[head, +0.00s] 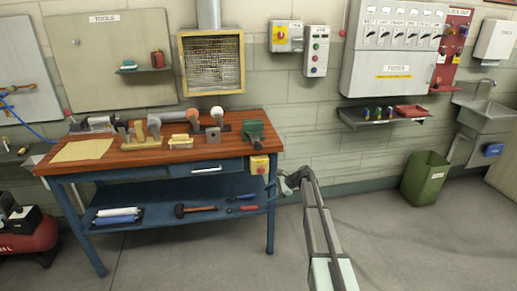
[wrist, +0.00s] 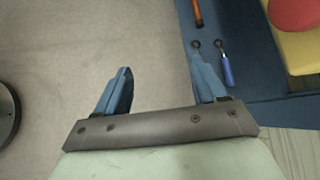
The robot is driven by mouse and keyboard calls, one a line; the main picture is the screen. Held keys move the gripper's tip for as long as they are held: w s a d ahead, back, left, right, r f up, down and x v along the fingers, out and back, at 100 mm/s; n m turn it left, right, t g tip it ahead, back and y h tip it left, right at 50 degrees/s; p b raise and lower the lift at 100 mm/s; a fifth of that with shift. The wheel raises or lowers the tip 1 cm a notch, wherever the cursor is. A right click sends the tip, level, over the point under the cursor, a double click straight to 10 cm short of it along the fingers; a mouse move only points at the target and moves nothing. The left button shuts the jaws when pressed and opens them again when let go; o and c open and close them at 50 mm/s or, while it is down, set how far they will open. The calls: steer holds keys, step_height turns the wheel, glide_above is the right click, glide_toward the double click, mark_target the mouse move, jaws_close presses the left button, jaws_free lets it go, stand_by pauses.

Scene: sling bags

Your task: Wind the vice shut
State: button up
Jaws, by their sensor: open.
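A green vice (head: 254,132) is fixed at the right front corner of the wooden-topped workbench (head: 130,152). Its handle and jaw gap are too small to make out. My gripper (head: 287,183) is just right of the bench's right front leg, lower than the vice and apart from it. In the wrist view my gripper (wrist: 160,68) has its two blue fingers spread, with only bare floor between them. The vice does not show in the wrist view.
A yellow box with a red button (head: 259,166) hangs on the bench front below the vice, close to my gripper. The lower blue shelf (head: 165,205) holds a hammer and screwdrivers. A green bin (head: 425,178) stands right. Floor between is clear.

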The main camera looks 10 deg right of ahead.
mark_target(259, 149)
steer(key=d+r+n+t+h, duration=0.3)
steer(key=r+n+t+h, duration=0.4)
steer(key=h, duration=0.4)
steer(key=s+a+r+n+t+y, duration=0.1)
steer(key=s+a+r+n+t, duration=0.1)
steer(key=a+r+n+t, duration=0.35)
steer(key=s+a+r+n+t, duration=0.25)
steer(key=r+n, duration=0.35)
steer(key=r, duration=0.3)
steer(key=w, duration=1.3)
steer(key=shift+w+d+f, duration=0.25)
steer(key=shift+w+d, duration=0.05)
steer(key=shift+d, duration=0.1)
